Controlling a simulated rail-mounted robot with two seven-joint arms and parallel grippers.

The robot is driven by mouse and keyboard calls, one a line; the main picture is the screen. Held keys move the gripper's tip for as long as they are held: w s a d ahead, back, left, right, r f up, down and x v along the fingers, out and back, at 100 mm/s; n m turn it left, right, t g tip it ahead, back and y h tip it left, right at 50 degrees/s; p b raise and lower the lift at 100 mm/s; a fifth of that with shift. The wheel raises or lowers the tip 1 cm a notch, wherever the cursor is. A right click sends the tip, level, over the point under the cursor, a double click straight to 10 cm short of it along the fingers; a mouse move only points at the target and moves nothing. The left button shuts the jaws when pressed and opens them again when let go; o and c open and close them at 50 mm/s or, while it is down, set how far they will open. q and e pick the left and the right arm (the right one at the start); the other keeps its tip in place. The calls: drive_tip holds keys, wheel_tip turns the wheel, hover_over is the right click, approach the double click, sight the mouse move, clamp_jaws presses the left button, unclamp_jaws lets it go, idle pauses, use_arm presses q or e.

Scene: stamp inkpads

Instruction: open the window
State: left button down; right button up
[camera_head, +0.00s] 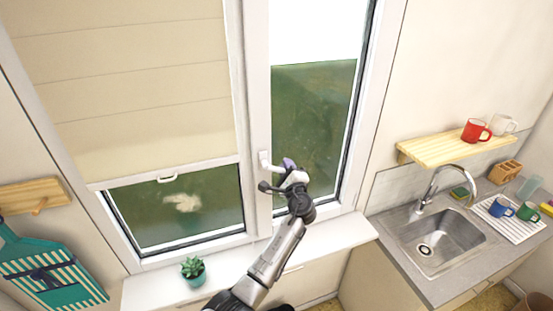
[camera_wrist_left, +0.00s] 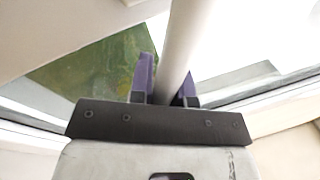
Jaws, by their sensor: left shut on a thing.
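The white-framed window (camera_head: 254,120) has two panes side by side. Its white handle (camera_head: 264,159) sits on the middle upright, at the left edge of the right pane. My left gripper (camera_head: 287,167) is at this handle, with its purple fingers shut on the lever. The left wrist view shows the white handle bar (camera_wrist_left: 182,40) running between the two fingers of the left gripper (camera_wrist_left: 167,76). In the head view the gripper hides part of the lever. The right sash looks closed against its frame. My right gripper is not in view.
A roller blind (camera_head: 125,80) covers most of the left pane. A potted succulent (camera_head: 193,270) stands on the sill (camera_head: 335,235) below. To the right are a wooden shelf (camera_head: 440,148) with mugs and a sink (camera_head: 435,240). A teal board (camera_head: 50,275) hangs at left.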

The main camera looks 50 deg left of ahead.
use_arm(q)
drive_tip(key=shift+s+a+f+m+p, duration=0.1)
drive_tip(key=shift+s+f+m+p, duration=0.25)
drive_tip(key=shift+m+p, duration=0.3)
drive_tip(key=shift+s+a+f+m+p, duration=0.1)
drive_tip(key=shift+f+m+p, duration=0.3)
drive_tip(key=shift+m, duration=0.45)
drive_tip(key=c, duration=1.1)
unclamp_jaws()
drive_tip(key=shift+f, duration=0.1)
drive_tip(key=shift+b+v, duration=1.7)
drive_tip(key=shift+v, duration=5.25)
drive_tip(key=shift+s, duration=0.2)
